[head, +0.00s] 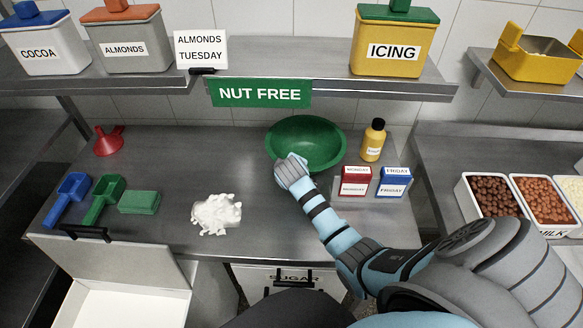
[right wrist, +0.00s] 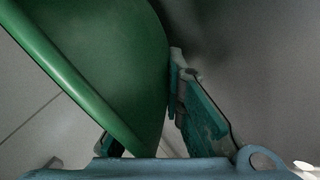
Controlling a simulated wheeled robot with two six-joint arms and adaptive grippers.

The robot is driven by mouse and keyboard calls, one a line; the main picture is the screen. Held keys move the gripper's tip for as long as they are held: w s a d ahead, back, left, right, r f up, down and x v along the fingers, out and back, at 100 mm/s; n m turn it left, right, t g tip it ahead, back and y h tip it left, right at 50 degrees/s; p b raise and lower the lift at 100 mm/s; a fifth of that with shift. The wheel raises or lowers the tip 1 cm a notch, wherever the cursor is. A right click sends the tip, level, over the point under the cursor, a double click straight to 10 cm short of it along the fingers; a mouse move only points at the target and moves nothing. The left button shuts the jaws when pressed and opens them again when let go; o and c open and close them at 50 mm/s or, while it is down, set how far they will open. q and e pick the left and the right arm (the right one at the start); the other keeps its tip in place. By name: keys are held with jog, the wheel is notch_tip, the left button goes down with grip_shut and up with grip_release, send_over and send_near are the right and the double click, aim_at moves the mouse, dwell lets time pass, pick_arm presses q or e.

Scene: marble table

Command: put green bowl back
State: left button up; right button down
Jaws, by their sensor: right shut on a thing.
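The green bowl (head: 318,133) is at the back of the steel counter, under the green NUT FREE sign. Its open side faces up, slightly tilted toward the camera. My right gripper (head: 292,165) is at the bowl's near left rim. In the right wrist view the bowl's green wall (right wrist: 110,70) fills the upper left and passes between the fingers (right wrist: 165,115), which are shut on it. I cannot tell whether the bowl's base touches the counter. My left gripper is not in view.
A yellow bottle (head: 372,140) and small red and blue boxes (head: 357,180) stand just right of the bowl. A shelf (head: 280,75) overhangs the counter's back.

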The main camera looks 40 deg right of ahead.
jog(key=shift+f, duration=0.35)
jog(key=c, duration=1.6)
grip_release()
jog(key=v, duration=1.2)
jog(key=shift+s+d, duration=0.1)
jog(key=shift+d, duration=0.05)
